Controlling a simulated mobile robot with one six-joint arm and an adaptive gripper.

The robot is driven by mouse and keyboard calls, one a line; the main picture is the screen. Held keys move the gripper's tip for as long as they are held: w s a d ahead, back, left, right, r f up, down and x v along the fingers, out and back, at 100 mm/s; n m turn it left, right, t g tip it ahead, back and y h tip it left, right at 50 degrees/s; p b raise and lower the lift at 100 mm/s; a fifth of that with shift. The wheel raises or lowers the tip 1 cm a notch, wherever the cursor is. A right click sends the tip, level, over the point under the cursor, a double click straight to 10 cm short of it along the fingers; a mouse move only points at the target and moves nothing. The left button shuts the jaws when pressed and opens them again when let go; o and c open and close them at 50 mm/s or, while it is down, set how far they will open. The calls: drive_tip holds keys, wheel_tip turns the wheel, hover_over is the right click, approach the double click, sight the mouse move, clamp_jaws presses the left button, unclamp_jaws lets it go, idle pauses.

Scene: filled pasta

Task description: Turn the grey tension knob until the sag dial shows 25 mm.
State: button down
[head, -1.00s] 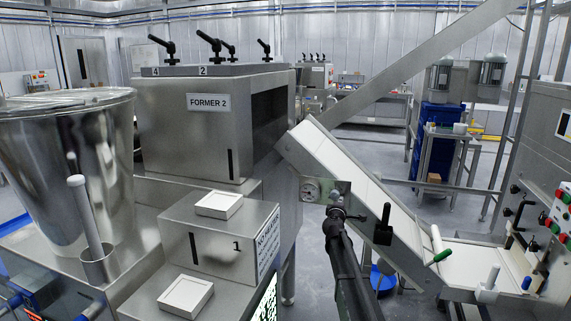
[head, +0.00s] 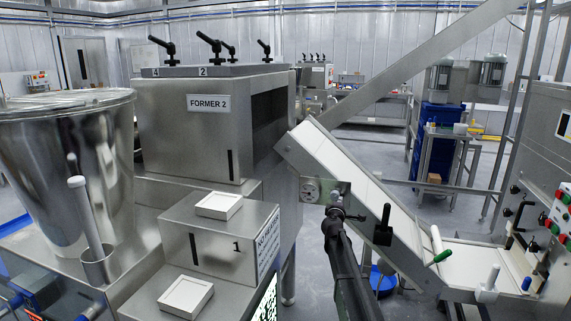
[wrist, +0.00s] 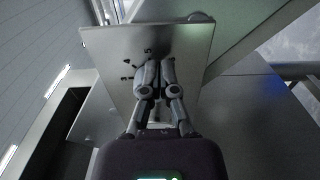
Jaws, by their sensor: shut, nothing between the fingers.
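The sag dial (head: 311,190) is a small round pale gauge at the left of a metal plate (head: 343,188) beside the white sloping belt. Its reading is too small to make out. My gripper (head: 337,203) is in front of the plate, just right of the dial. In the wrist view my gripper (wrist: 153,72) is shut with its fingers together and empty, pointing at a plate (wrist: 190,50) with several small dark marks. The grey tension knob cannot be made out; the fingers cover the middle of the marked area. I cannot tell whether they touch anything.
The sloping white belt (head: 350,164) runs close behind and right of my gripper, with a black handle (head: 383,225) on its side. The FORMER 2 housing (head: 165,125) and a steel box (head: 215,245) stand to the left. Grey floor (head: 315,265) shows below.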

drive_tip(key=shift+r+p, duration=0.75)
drive_tip(key=shift+d, duration=0.15)
drive_tip(key=shift+s+d, duration=0.1)
drive_tip(key=shift+d, duration=0.15)
idle(0.5)
drive_tip(key=v, duration=0.6)
idle(0.4)
drive_tip(key=shift+s, duration=0.1)
